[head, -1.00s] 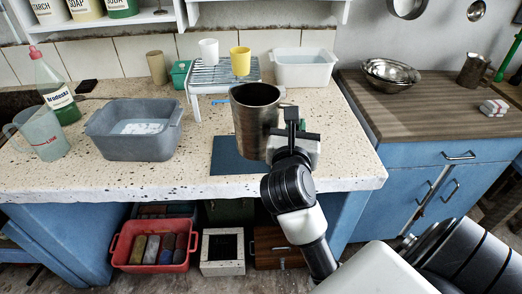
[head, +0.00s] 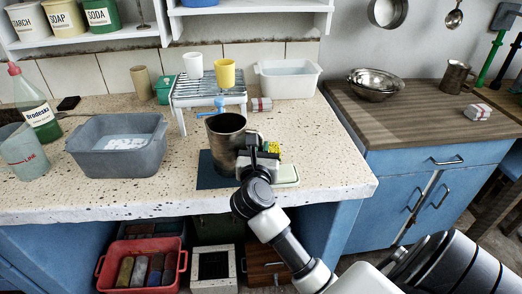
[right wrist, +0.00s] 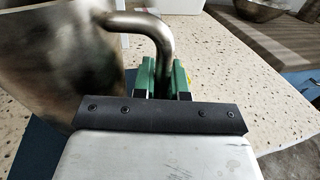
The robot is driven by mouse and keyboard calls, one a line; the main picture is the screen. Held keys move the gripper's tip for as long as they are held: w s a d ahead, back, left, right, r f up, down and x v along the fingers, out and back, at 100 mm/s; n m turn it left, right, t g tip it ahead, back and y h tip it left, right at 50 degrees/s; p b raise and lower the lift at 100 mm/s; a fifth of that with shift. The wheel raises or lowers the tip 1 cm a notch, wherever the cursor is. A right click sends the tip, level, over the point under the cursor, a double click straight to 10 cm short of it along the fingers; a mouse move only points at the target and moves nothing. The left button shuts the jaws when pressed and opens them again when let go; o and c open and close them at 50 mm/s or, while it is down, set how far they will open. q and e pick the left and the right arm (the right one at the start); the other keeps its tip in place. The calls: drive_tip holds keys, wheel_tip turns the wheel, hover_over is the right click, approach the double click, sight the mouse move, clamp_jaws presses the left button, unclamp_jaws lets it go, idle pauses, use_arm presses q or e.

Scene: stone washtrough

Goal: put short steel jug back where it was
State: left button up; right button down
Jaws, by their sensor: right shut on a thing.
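A steel jug (head: 225,138) is upright over the dark blue mat (head: 207,180) on the speckled counter. Whether its base touches the mat is hard to tell. My right gripper (head: 256,148) is shut on its handle, at the jug's right side. In the right wrist view the bent handle (right wrist: 150,27) goes down between the green-padded fingers (right wrist: 163,82), with the jug's body (right wrist: 45,60) to the left. A second steel jug (head: 457,77) stands on the wooden top at right. My left gripper is out of view.
A grey basin (head: 118,165) is at left. A slatted rack (head: 208,93) with two cups stands behind the jug. A pale green dish (head: 288,176) and a yellow sponge (head: 273,150) are close on the right. A white tub (head: 288,82) is at the back.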

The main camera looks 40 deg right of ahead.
drive_tip(key=shift+f, duration=0.1)
drive_tip(key=c, duration=1.5)
unclamp_jaws()
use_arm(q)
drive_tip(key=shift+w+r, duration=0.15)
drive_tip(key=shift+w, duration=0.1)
use_arm(e)
drive_tip(key=o, duration=0.3)
drive_tip(key=shift+o, duration=0.2)
